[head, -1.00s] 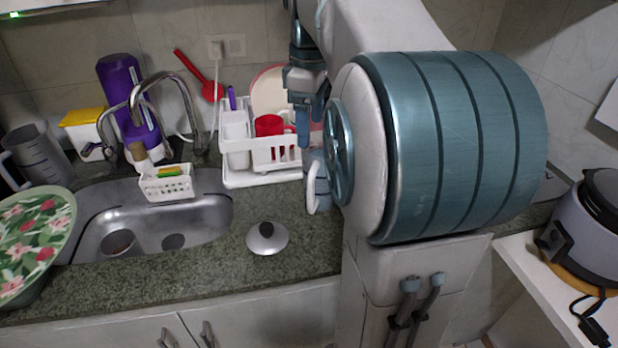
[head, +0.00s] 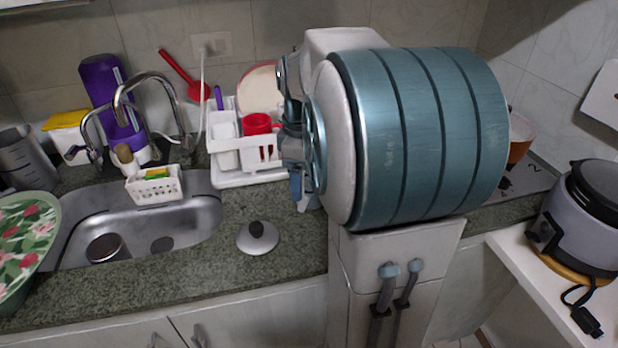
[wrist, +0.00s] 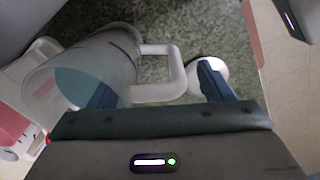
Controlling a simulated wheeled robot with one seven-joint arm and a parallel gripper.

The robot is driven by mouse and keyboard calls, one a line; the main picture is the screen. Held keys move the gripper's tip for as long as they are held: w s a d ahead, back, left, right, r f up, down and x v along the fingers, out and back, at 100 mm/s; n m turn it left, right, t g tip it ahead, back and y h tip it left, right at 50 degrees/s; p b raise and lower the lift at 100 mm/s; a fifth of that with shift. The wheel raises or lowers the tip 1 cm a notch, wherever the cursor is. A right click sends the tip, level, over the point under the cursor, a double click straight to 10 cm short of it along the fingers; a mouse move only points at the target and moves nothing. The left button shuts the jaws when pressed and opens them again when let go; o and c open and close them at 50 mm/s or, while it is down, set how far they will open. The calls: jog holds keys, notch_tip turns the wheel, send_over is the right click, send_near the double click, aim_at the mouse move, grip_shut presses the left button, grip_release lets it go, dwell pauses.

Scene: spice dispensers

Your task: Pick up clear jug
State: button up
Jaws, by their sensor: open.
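The clear jug (wrist: 105,60) is a see-through grey vessel with a pale loop handle. In the wrist view it lies at the upper left, over the speckled counter. My gripper (wrist: 158,88) is open, with its blue fingers either side of the handle. The left finger overlaps the jug's body; I cannot tell whether either finger touches it. In the head view, only a pale sliver of the jug's handle (head: 304,200) shows beside my gripper (head: 296,186); my arm hides the rest.
A white dish rack (head: 235,178) with a red mug (head: 257,124) stands behind and left of my gripper. A round lid (head: 258,240) lies on the counter (head: 200,262) in front. The sink (head: 190,215), another grey jug (head: 22,160) and a floral plate (head: 25,235) are further left.

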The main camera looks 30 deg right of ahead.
jog(key=shift+f, duration=0.15)
jog(key=c, duration=1.5)
grip_shut()
